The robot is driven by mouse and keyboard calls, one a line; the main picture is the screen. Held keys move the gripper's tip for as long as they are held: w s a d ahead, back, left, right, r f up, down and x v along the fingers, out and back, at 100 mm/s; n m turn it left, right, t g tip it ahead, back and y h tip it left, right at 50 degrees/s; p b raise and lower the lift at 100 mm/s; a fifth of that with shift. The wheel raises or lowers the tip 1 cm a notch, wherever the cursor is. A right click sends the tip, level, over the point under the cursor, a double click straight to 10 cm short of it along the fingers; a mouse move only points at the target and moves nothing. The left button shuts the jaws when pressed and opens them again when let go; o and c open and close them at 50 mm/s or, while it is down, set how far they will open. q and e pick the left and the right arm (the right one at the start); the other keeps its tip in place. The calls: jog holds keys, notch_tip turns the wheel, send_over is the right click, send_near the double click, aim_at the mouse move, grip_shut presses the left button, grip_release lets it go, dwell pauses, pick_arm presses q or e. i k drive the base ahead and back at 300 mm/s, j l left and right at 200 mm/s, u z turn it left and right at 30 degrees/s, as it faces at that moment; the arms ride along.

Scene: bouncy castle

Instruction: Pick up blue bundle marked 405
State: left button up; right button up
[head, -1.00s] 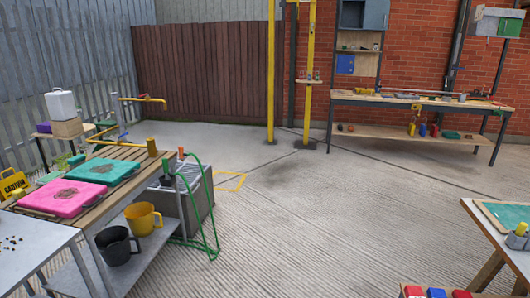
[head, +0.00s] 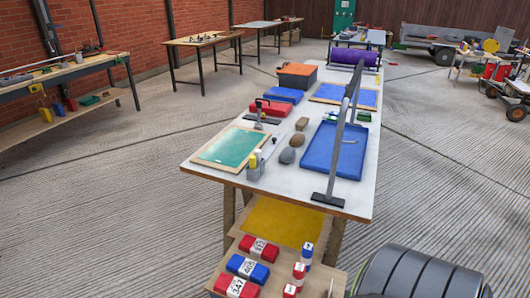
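A blue bundle (head: 248,268) with a white label band lies on a low wooden shelf (head: 322,277) at the front of a long table. Its label seems to read 405, but the print is small. A red bundle (head: 259,248) lies just behind it and another red bundle (head: 236,286) just in front, both with white number labels. Small upright red and blue rolls stand to its right, one of them a blue roll (head: 307,254). Neither of my grippers shows in the head view.
The long white table (head: 220,167) above the shelf carries a green board (head: 228,147), a blue tray (head: 334,150), boxes and a dark upright stand (head: 340,150). A dark grey ridged rounded object (head: 425,275) is at the lower right. Open concrete lies left.

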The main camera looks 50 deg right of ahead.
aim_at(246, 268)
jog(key=i+j+z, duration=0.1)
jog(key=i+z, duration=0.15)
jog(key=z, duration=0.2)
jog(key=i+j+z, duration=0.2)
jog(key=z, duration=0.3)
jog(key=i+j+z, duration=0.2)
jog(key=z, duration=0.25)
jog(key=i+j+z, duration=0.1)
jog(key=j+z, duration=0.4)
